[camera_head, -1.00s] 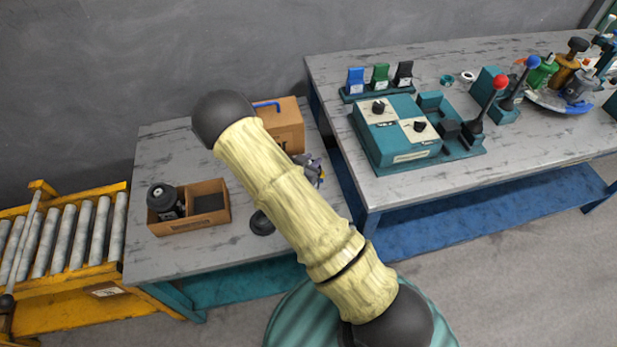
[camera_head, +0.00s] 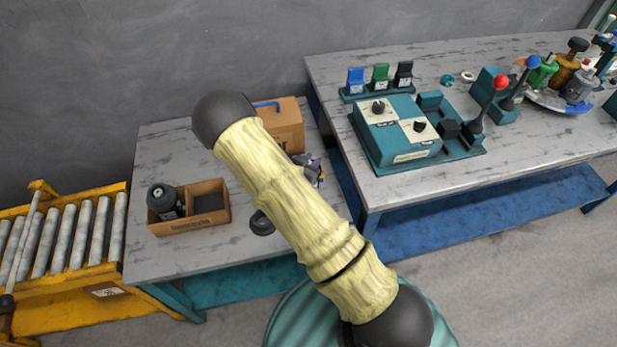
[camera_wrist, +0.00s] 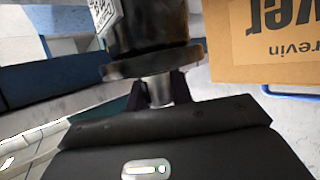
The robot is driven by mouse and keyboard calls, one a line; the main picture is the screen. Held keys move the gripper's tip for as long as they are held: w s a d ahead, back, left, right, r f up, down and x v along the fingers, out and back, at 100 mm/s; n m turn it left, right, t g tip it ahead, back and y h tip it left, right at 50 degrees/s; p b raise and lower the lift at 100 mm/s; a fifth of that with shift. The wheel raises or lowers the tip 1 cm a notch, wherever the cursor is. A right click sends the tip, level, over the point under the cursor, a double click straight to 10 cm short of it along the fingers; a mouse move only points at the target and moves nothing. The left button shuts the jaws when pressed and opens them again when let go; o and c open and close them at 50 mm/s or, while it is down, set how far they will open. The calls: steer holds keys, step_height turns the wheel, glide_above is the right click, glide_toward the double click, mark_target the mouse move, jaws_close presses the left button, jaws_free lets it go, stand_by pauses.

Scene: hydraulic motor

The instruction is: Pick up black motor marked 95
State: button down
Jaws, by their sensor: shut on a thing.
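In the wrist view my gripper (camera_wrist: 158,91) is shut on the metal shaft of a black motor (camera_wrist: 150,28). The motor's round flange (camera_wrist: 152,62) lies just beyond the fingertips, and the body runs out of the top of the picture. A white label (camera_wrist: 105,14) shows on its side, but I cannot read its mark. In the head view my arm hides most of the gripper and its surroundings. A dark round piece (camera_head: 262,223) shows beside the arm over the left table. Another black motor (camera_head: 164,202) stands in a divided box at the left.
The brown divided box (camera_head: 208,225) has an empty right compartment. A cardboard box (camera_head: 286,126) stands behind my arm; it is close at the right in the wrist view (camera_wrist: 230,45). A roller conveyor (camera_head: 65,237) is at the left, a teal control unit (camera_head: 400,135) on the right table.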

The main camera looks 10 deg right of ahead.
steer(key=shift+s+f, duration=0.1)
steer(key=shift+f, duration=0.05)
stand_by(0.4)
steer(key=shift+r, duration=0.2)
steer(key=shift+r, duration=0.3)
step_height(320, 180, up, 9)
steer(key=shift+r, duration=0.2)
steer(key=shift+d, duration=0.15)
stand_by(0.5)
